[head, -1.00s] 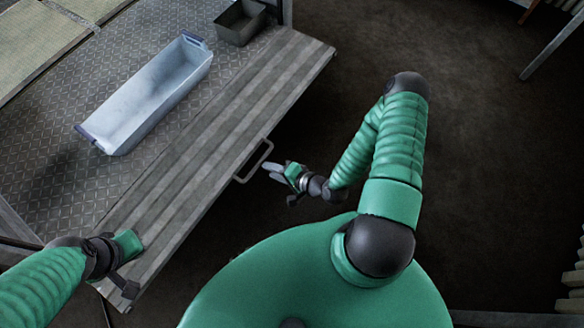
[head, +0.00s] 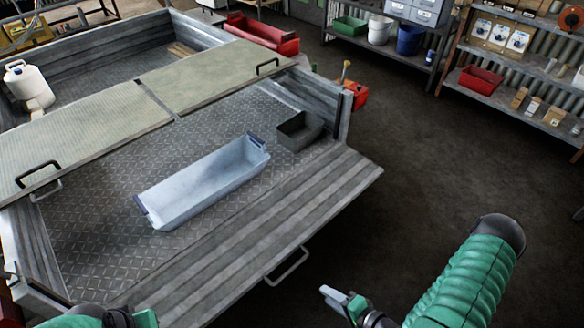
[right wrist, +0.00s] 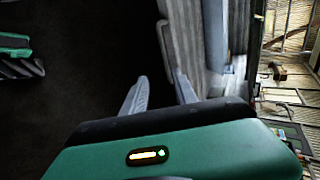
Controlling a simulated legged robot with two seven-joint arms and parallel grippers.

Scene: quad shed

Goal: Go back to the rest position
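My right gripper (head: 330,294) is over the dark floor, just off the lowered tailgate (head: 340,180) and its grey handle (head: 287,266). It is apart from the handle. In the right wrist view its two fingers (right wrist: 160,95) stand apart with nothing between them. My left gripper (head: 145,318) shows only in part at the bottom edge, by the tailgate's near left end. Its fingers are cut off.
A pale blue bin (head: 205,185) and a small dark tray (head: 298,130) stand on the ribbed metal bed (head: 90,230). Pale lid panels (head: 215,75) lie behind them. Shelves (head: 525,75) stand at the back right. The floor (head: 420,140) right of the tailgate is clear.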

